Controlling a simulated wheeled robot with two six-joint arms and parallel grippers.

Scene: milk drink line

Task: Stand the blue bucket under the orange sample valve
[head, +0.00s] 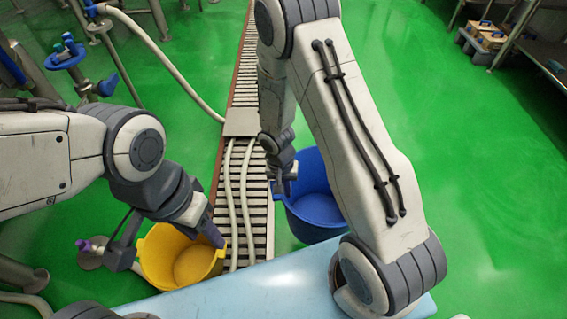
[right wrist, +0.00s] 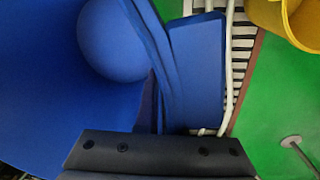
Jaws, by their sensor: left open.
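The blue bucket (head: 315,212) stands upright right of the floor drain, partly hidden by my right arm in the head view. In the right wrist view the bucket (right wrist: 40,90) fills the left side. My right gripper (head: 285,182) is at the bucket's near-left rim, with its fingers along the wall, and appears shut on it. My left gripper (head: 213,234) is open at the right rim of a yellow bucket (head: 178,262). I cannot make out an orange sample valve in either view.
A slatted drain (head: 260,225) with pale hoses (head: 228,190) runs between the two buckets. Pipework with a blue handwheel (head: 66,55) stands at upper left. A pale blue surface (head: 215,295) lies in front. Green floor to the right is clear; shelving (head: 545,55) stands at far right.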

